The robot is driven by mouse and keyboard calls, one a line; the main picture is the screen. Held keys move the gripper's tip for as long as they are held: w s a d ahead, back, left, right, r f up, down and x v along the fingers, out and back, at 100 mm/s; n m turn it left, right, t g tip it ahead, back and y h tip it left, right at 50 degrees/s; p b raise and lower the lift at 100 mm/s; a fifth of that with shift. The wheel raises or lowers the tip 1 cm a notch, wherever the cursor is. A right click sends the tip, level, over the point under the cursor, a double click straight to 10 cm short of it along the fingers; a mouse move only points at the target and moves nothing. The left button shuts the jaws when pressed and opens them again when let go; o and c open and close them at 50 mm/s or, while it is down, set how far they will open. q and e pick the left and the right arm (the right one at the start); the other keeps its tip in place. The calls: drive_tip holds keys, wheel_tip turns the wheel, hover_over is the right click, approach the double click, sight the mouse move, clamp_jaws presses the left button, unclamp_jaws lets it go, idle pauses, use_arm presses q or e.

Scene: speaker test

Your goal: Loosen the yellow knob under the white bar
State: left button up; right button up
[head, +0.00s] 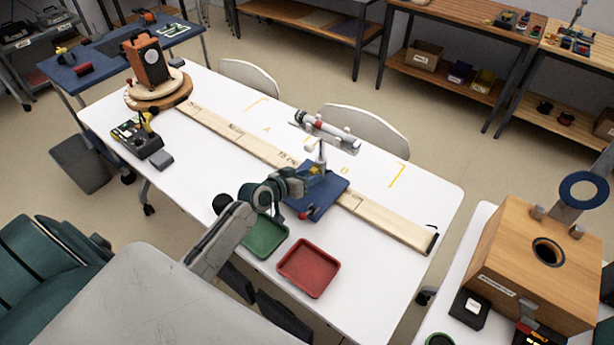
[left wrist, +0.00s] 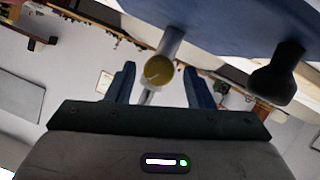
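The white bar (head: 327,129) lies level on top of a pale upright post over a blue base (head: 331,198) on the white table. The yellow knob (left wrist: 159,70) shows in the left wrist view, on the end of a pale metal stem; in the head view a small yellow spot (head: 317,169) shows below the bar. My left gripper (left wrist: 160,80) is open and empty, its two blue fingers on either side of the knob with a gap at each side. I cannot tell its exact depth from the knob. In the head view this gripper (head: 298,183) is by the blue base. My right gripper is not in view.
A dark knob (left wrist: 277,76) hangs right of the fingers. A long wooden plank (head: 250,146) runs under the base. Green (head: 266,238) and red (head: 309,268) trays lie in front. A wooden speaker (head: 147,62) stands far left; a wooden box (head: 535,260) stands right.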

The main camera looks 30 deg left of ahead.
use_arm(q)
drive_tip(key=shift+s, duration=0.15)
drive_tip(key=v, duration=1)
drive_tip(key=shift+s+b, duration=0.2)
drive_tip(key=shift+b, duration=0.2)
drive_tip(key=shift+a+r, duration=0.1)
drive_tip(key=shift+r, duration=0.05)
